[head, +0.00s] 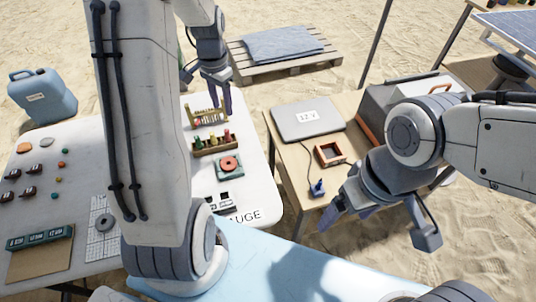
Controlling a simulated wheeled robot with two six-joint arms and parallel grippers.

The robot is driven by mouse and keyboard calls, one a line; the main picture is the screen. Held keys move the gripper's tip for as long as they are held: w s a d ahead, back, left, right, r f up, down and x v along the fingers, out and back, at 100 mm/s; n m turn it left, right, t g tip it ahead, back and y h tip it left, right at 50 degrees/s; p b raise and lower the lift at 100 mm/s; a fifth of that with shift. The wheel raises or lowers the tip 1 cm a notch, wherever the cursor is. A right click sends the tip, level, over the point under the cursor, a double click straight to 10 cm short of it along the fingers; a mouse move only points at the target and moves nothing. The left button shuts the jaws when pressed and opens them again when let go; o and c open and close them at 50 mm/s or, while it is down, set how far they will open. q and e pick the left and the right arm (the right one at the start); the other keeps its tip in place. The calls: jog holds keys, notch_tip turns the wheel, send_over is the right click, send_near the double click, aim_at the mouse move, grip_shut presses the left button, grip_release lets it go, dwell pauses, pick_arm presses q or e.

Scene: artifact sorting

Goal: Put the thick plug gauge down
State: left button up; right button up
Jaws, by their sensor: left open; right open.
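I cannot tell for sure which item is the thick plug gauge. A dark holder (222,204) with light tops sits by a white label (244,216) reading "AUGE", partly hidden by my own arm. A wooden block (203,150) holds several coloured pegs upright on the white table. My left gripper (208,92) is open and empty, above the far end of the white table, near a small wooden rack (193,118). My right gripper (380,222) is open and empty, in front of the wooden table's near right side.
A green block with a red ring (229,163) sits on the white table (257,180). The wooden table (290,170) carries a grey laptop (306,119), a red-brown square frame (330,153) and a blue object (317,188). A grey ring (104,222) lies on a gridded sheet.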

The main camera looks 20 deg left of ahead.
pick_arm(q)
jog(key=s+d+r+m, duration=0.1)
jog(key=s+d+r, duration=0.15)
jog(key=d, duration=0.45)
jog(key=s+d+r, duration=0.2)
jog(key=s+d, duration=0.1)
jog(key=d, duration=0.3)
jog(key=s+d+r+m, duration=0.1)
jog(key=s+d+r, duration=0.15)
jog(key=d, duration=0.45)
jog(key=s+d+m, duration=0.1)
jog(key=s+d, duration=0.2)
jog(key=s, duration=0.5)
jog(key=s+d+h, duration=0.1)
jog(key=s+d, duration=0.3)
jog(key=s, duration=0.4)
jog(key=shift+s+m, duration=0.2)
jog(key=shift+m, duration=0.2)
jog(key=shift+r, duration=0.2)
